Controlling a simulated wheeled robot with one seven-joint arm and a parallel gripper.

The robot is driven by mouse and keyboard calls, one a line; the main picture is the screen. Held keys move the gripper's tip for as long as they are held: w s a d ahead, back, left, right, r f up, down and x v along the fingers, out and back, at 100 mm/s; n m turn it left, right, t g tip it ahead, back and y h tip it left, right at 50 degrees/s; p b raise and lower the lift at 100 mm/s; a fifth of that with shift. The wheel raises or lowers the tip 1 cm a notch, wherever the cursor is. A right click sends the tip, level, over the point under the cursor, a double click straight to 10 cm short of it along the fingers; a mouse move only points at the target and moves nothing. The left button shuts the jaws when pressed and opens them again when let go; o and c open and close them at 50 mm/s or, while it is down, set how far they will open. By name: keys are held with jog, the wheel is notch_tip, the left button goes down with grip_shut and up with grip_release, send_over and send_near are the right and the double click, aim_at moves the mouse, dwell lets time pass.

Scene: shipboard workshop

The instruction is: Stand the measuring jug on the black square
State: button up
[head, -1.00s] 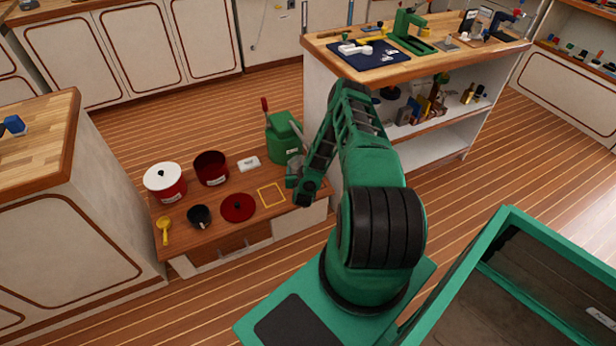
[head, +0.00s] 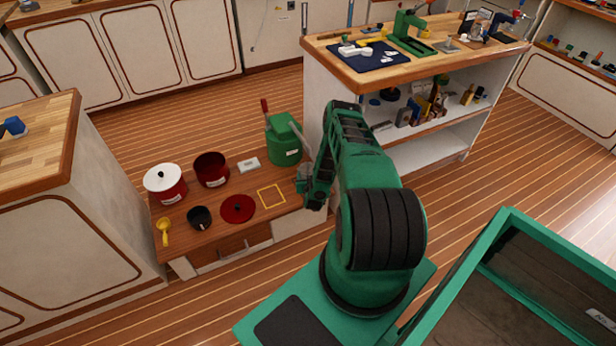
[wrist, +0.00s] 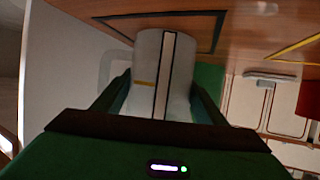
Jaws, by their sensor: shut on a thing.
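The measuring jug (wrist: 184,62) is a pale, translucent cylinder with a dark-edged white strip and a yellow mark. In the wrist view it sits between the two fingers of my gripper (wrist: 163,95), which is shut on it. A faint loop, seemingly its handle, shows at its left. In the head view my gripper (head: 306,190) is at the right end of the low table, and I cannot make out the jug clearly there.
A workbench (head: 340,75) stands behind.

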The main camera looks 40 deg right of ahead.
jog(key=shift+f, duration=0.1)
jog(key=o, duration=1.2)
